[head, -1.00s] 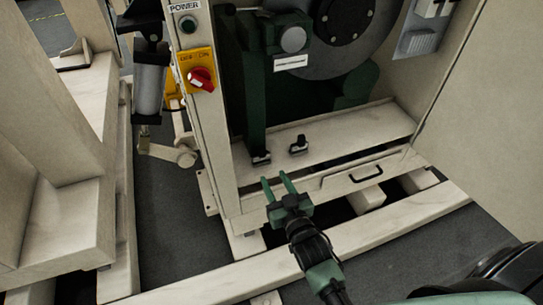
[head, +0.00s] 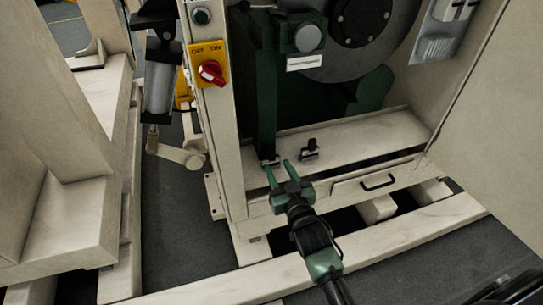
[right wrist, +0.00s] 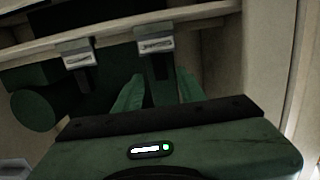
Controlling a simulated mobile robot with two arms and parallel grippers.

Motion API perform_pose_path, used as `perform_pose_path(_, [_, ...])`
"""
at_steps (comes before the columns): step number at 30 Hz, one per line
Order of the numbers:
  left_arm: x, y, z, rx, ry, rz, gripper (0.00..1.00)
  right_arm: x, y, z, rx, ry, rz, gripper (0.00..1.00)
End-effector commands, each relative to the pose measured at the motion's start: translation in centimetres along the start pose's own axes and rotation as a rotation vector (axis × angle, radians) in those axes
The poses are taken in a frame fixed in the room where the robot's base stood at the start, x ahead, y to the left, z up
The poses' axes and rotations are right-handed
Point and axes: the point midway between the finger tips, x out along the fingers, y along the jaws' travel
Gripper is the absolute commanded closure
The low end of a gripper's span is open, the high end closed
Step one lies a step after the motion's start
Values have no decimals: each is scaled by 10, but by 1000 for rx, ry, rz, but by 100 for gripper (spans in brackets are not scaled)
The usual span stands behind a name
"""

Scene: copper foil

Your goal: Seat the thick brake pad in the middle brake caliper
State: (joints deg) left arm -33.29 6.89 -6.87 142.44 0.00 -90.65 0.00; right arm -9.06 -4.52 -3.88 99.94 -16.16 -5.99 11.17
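Two small dark pieces with pale metal faces, apparently brake pads, are on the machine's cream ledge. The left one (head: 269,161) is at the foot of a dark green post, and the right one (head: 309,150) is apart from it. The right wrist view shows them as one piece ahead of my fingers (right wrist: 155,45) and one further left (right wrist: 78,54). I cannot tell which is thick. A green housing with a round grey cap (head: 307,37), possibly a caliper, sits by the large disc. My right gripper (head: 279,170) is open and empty, just short of the left piece.
The cream ledge (head: 365,138) has free room to the right. The green post (head: 265,105) rises behind the left piece. The cabinet's front edge (head: 227,140) stands close left of my gripper. A drawer handle (head: 379,182) lies lower right.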

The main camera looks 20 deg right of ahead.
Motion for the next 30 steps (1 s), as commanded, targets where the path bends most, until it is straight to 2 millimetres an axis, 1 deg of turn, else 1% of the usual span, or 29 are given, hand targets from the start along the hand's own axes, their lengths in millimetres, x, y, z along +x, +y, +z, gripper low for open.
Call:
perform_pose_path(1, [10,0,4,0,-4,0,59,8,0,3,-1,6,-1,60])
perform_pose_path(4, [17,0,6,0,-3,0,59,20,0,3,-2,5,-1,60])
perform_pose_path(5, [18,1,6,0,-3,0,59,24,0,2,-2,5,-1,60])
perform_pose_path(6, [16,0,5,0,-3,0,59,28,0,0,-1,4,-1,60])
perform_pose_path(12, [18,1,6,0,-2,0,59,47,0,0,0,3,0,60])
perform_pose_path(18, [19,1,6,0,-1,0,59,56,0,-1,0,3,0,60])
perform_pose_path(27, [19,1,6,0,-1,0,59,57,0,0,0,2,0,60])
perform_pose_path(28, [19,1,6,0,-1,0,59,57,0,0,-1,2,0,63])
perform_pose_path(29, [19,1,6,0,0,0,59,57,0,0,-1,2,0,71])
perform_pose_path(30, [19,1,6,0,0,0,59,57,0,0,-1,2,0,82])
